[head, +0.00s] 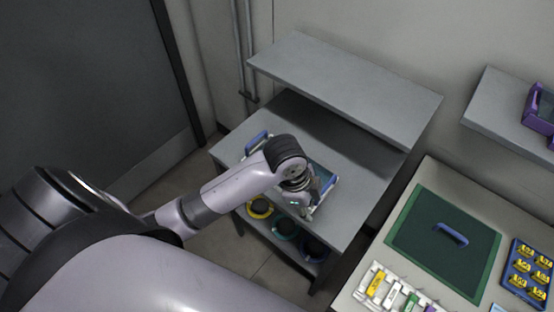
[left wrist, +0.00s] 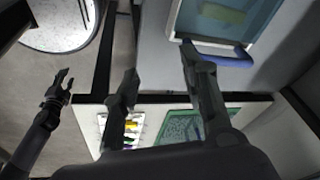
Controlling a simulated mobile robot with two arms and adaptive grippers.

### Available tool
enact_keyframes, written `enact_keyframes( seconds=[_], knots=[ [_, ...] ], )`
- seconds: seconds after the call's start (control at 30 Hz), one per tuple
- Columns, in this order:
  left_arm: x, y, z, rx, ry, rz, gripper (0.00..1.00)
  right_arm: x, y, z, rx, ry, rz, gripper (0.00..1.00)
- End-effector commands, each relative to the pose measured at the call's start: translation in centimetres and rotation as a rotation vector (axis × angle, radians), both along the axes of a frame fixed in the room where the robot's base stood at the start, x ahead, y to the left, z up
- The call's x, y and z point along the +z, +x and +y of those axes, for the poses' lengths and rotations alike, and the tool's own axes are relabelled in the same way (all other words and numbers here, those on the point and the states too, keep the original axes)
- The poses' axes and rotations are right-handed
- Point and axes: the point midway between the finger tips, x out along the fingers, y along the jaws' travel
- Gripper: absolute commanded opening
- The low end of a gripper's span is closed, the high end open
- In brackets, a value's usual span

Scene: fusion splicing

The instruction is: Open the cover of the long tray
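The long tray (head: 321,174) lies on the grey table, with a pale frame, a clear-looking cover and blue handles. My left arm hides its middle in the head view. In the left wrist view its cover (left wrist: 222,18) is down, and a blue handle (left wrist: 222,56) runs along the near edge. My left gripper (head: 302,204) is at the tray's near right end. Its fingers (left wrist: 159,62) are wide apart and empty, one overlapping the handle's left end; contact cannot be told. My right gripper (left wrist: 62,84) shows in the left wrist view, fingers slightly apart, over the floor.
A raised shelf (head: 345,85) stands behind the tray. Yellow, green and blue coils (head: 286,228) sit on the lower shelf. At right, another table holds a green mat (head: 425,258) with a blue handle, a blue tray of yellow pieces (head: 522,289) and a white rack (head: 372,299).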

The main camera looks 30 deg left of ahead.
Motion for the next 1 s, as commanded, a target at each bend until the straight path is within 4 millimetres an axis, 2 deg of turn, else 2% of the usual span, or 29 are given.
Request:
enact_keyframes(
  seconds=[0.17, 0.4, 0.53, 1.0],
  knots=[
    [-1.0, -2.2, -0.2, 0.171, -0.048, 0.01, 0.4, 0.0, 0.0, 0.0, 0.0, 0.0, 0.0, 0.4],
    [-2.3, -4.9, 0.7, 0.427, -0.092, 0.025, 0.4, -0.2, 0.0, 0.0, 0.0, 0.0, 0.0, 0.4],
    [-4.7, -6.0, 1.7, 0.578, -0.103, 0.041, 0.4, -0.7, 0.0, 0.0, 0.0, 0.0, 0.0, 0.4],
    [-14.0, -5.5, 3.2, 0.727, -0.093, 0.067, 0.4, -2.5, 0.0, 0.0, 0.0, 0.0, 0.0, 0.4]
  ],
)
